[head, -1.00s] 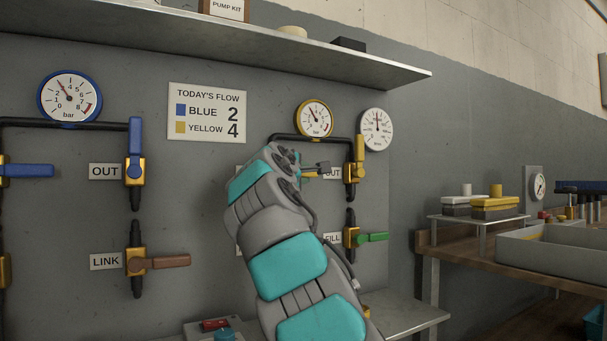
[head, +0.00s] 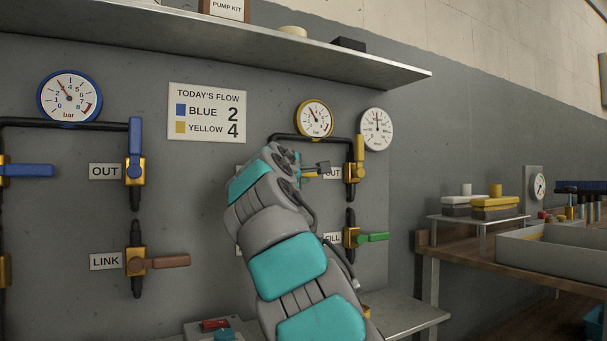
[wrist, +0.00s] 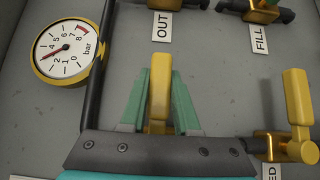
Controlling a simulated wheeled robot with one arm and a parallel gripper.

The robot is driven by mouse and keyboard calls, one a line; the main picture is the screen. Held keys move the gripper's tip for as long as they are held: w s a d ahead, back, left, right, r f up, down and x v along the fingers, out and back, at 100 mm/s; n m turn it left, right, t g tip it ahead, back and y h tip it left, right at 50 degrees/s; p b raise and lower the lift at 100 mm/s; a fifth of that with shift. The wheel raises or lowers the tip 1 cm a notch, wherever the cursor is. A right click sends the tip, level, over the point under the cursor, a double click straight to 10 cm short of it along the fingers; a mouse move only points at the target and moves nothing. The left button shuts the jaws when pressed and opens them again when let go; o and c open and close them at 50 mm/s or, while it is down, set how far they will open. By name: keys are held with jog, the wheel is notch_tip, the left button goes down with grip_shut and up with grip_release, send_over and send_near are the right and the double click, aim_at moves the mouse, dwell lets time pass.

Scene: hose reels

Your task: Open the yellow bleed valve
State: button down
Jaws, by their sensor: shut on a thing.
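My gripper (wrist: 159,88) is shut on a yellow lever (wrist: 160,104), with one teal finger on each side of it in the wrist view. That lever's valve body and any label are hidden behind my gripper. Another yellow lever (wrist: 297,97) stands to the right, on a brass valve whose partly cut-off label (wrist: 268,171) ends in "ED". My gripper is apart from that one.
The OUT valve's yellow lever (head: 360,149) points up, and the FILL valve's green lever (head: 372,238) points right. A shelf (head: 300,47) runs above, and a workbench (head: 470,258) stands at the right.

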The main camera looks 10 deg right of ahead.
dwell(0.3)
